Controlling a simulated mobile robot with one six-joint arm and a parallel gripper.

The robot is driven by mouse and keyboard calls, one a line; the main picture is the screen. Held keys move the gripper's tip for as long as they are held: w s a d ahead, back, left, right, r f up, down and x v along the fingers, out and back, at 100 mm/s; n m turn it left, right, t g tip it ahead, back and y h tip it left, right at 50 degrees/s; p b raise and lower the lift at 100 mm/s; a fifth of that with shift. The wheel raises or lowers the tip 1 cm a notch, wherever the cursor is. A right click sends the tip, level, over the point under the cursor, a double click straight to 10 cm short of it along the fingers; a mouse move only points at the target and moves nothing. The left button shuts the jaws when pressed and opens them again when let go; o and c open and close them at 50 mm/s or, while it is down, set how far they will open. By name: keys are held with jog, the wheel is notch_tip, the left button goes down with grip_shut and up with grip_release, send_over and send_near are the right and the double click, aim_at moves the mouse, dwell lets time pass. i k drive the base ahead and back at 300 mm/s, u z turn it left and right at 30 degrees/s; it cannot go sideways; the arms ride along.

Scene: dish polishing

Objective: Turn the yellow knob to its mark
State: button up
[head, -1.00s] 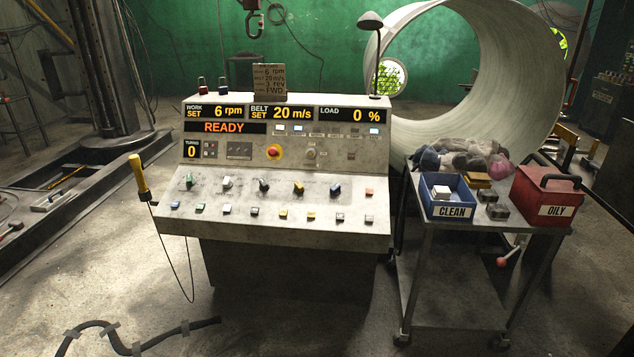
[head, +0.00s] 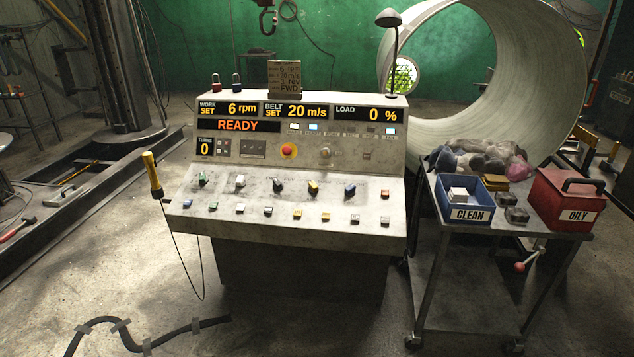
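The yellow knob (head: 313,187) sits in the upper row of knobs on the sloped top of the control console (head: 300,232). It stands between a black knob (head: 278,185) on its left and a blue knob (head: 350,190) on its right. Its pointer and mark are too small to read from here. The console displays show READY, 6 rpm, 20 m/s, load 0 % and turns 0. My gripper is not in view.
A cart (head: 480,240) stands right of the console with a blue CLEAN bin (head: 467,214), a red OILY box (head: 566,200) and cloths. A yellow-handled pendant (head: 152,174) hangs at the console's left. A taped cable (head: 170,338) crosses the floor in front.

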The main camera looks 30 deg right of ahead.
aim_at(313, 188)
jog(key=u, duration=0.05)
jog(key=i, duration=1)
jog(key=z, duration=0.05)
